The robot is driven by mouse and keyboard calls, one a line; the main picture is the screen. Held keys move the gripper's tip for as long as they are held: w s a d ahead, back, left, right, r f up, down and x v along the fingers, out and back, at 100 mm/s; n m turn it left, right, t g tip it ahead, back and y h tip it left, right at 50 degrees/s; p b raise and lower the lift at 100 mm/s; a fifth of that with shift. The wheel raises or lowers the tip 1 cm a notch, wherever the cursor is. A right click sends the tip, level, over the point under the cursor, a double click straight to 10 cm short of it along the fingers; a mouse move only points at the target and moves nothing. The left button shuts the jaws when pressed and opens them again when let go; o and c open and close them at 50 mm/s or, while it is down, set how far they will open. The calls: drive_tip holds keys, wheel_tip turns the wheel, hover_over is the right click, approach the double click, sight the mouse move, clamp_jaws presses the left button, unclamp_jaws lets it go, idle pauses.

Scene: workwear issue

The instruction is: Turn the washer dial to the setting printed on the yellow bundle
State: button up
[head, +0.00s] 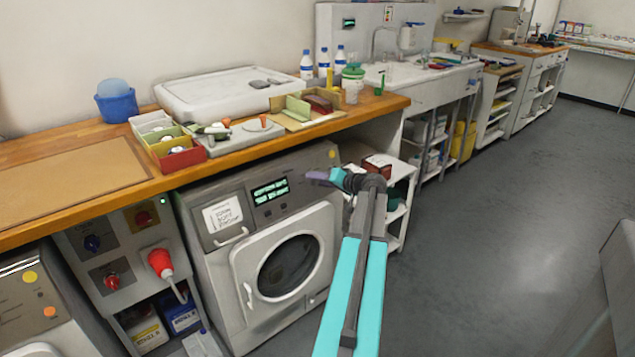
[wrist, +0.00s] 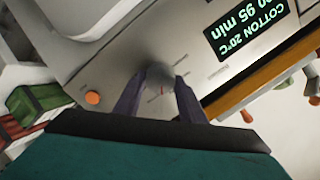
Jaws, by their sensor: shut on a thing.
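The washer (head: 222,284) stands under the wooden counter, its round door closed. Its lit display (head: 270,191) also shows in the wrist view (wrist: 246,27), upside down, and reads "COTTON 20°C" with "95 min" below. My gripper (head: 314,177) reaches the right part of the washer's panel. In the wrist view my gripper (wrist: 160,88) has its two dark fingers closed on the grey round dial (wrist: 159,76), one finger on each side. A small red mark shows near the dial. I cannot make out a yellow bundle or its print in either view.
An orange button (wrist: 92,97) sits on the panel beside the dial. The wooden counter (head: 65,222) above holds small boxes and a white tray (head: 220,98). An open shelf (head: 397,212) stands right of the washer. The grey floor (head: 500,220) is clear.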

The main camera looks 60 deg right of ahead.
drive_tip(key=shift+w+a+r+m, duration=0.1)
drive_tip(key=shift+w+m, duration=0.15)
drive_tip(key=shift+m, duration=0.65)
drive_tip(key=o, duration=1)
drive_tip(key=shift+o, duration=0.2)
drive_tip(key=shift+s, duration=0.15)
drive_tip(key=v, duration=1.3)
drive_tip(key=shift+s+f, duration=0.2)
drive_tip(key=shift+s, duration=0.2)
